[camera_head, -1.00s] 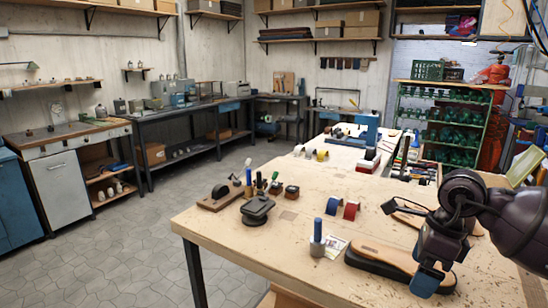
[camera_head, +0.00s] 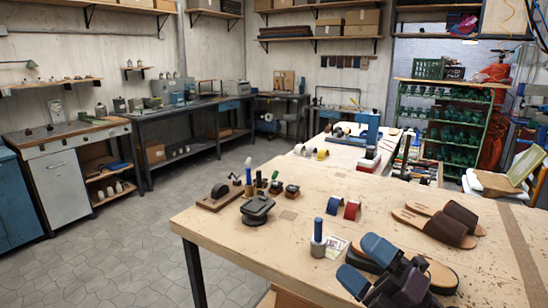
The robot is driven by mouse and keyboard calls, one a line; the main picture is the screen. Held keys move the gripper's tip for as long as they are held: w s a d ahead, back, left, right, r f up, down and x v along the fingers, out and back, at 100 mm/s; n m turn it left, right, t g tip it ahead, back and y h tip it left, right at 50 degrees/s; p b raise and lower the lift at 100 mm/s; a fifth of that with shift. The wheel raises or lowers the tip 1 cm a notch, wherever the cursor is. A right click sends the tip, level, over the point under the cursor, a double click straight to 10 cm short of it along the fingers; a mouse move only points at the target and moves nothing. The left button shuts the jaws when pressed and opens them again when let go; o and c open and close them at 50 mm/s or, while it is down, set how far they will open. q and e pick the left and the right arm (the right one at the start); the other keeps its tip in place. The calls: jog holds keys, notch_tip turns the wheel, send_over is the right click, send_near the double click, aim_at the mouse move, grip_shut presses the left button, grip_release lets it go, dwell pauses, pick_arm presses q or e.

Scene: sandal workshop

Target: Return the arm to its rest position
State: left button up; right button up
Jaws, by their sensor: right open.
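My right gripper (camera_head: 367,267) shows at the bottom of the head view, with its two blue-tipped fingers spread apart and nothing between them. It is in front of a dark sole with a tan top (camera_head: 437,272) and hides much of it. I cannot tell whether it touches the sole. A pair of sandals with brown straps (camera_head: 447,226) lies on the workbench (camera_head: 330,185) behind and to the right of the gripper. My left gripper is out of view.
A grey pot with a blue-handled tool (camera_head: 317,240) stands left of the gripper. Blue and red rolls (camera_head: 343,207) lie behind it. A blue machine (camera_head: 368,128) stands at the far end.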

jog(key=s+d+f+m+h, duration=0.2)
jog(key=d+f+m+h, duration=0.6)
jog(key=m, duration=0.4)
jog(key=s+d+f+m+h, duration=0.3)
jog(key=d+f+m+h, duration=0.3)
jog(key=m+h, duration=0.5)
jog(key=s+f+m+g+y, duration=0.1)
jog(key=s+f+m+g, duration=0.2)
jog(key=s+f+g, duration=0.45)
jog(key=s+f+m+g, duration=0.3)
jog(key=s+f+g, duration=0.15)
jog(key=s, duration=0.65)
jog(key=w+f+t+y, duration=0.1)
jog(key=w+f+t, duration=0.6)
jog(key=f+t, duration=0.2)
jog(key=shift+w+a+f+n, duration=0.2)
jog(key=shift+a+f+n, duration=0.1)
jog(key=shift+f, duration=0.5)
